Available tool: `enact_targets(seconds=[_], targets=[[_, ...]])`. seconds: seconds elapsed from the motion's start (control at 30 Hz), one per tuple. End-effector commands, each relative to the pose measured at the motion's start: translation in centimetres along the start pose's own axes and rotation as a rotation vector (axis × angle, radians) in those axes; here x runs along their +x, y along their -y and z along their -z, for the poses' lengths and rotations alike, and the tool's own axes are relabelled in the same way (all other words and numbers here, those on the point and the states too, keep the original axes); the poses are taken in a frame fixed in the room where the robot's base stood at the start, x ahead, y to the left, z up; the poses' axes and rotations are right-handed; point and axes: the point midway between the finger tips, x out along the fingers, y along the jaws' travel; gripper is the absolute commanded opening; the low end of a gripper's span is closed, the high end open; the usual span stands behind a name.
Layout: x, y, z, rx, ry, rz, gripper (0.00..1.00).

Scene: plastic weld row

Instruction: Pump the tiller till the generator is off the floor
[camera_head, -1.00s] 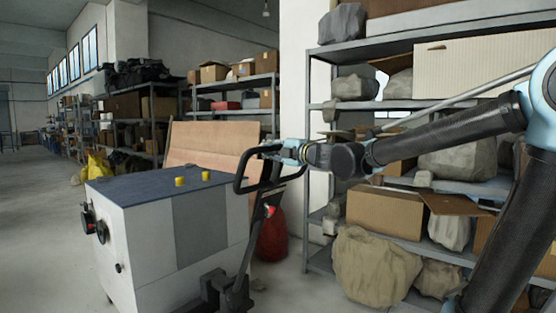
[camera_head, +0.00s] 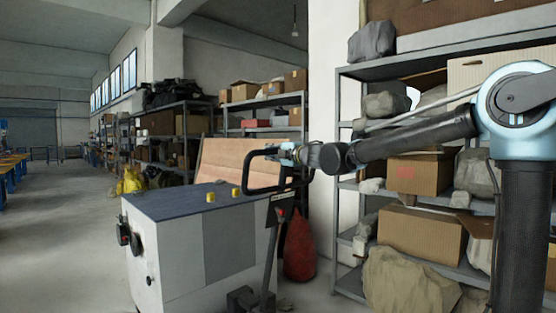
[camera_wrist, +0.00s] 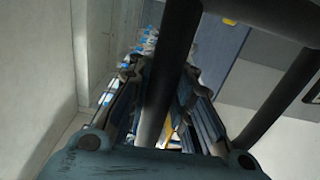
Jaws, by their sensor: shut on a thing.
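The generator (camera_head: 215,245) is a white box with a dark blue top and two yellow caps, in the lower middle of the head view. Its base is cut off or hidden, so I cannot tell its height above the floor. The black tiller (camera_head: 271,240) rises beside its right side, with a loop handle (camera_head: 246,172) at the top and a red lever. My gripper (camera_head: 286,153) is shut on the loop handle at its upper right. In the wrist view a dark bar of the handle (camera_wrist: 170,70) runs between the fingers.
Metal shelves (camera_head: 352,72) with boxes and rocks stand close on the right. A red sack (camera_head: 299,250) sits behind the tiller. A wooden panel (camera_head: 225,158) leans behind the generator. The floor (camera_head: 60,230) at left is clear.

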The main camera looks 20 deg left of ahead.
Motion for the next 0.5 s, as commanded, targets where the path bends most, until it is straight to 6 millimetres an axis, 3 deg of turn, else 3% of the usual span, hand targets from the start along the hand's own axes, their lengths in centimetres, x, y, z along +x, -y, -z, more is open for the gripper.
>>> enact_targets(seconds=[0.33, 0.5], targets=[[-0.2, -0.2, -0.1, 0.004, 0.001, -0.001, 0.00], [-3.0, 0.6, -0.1, 0.004, 0.001, -0.001, 0.00]])
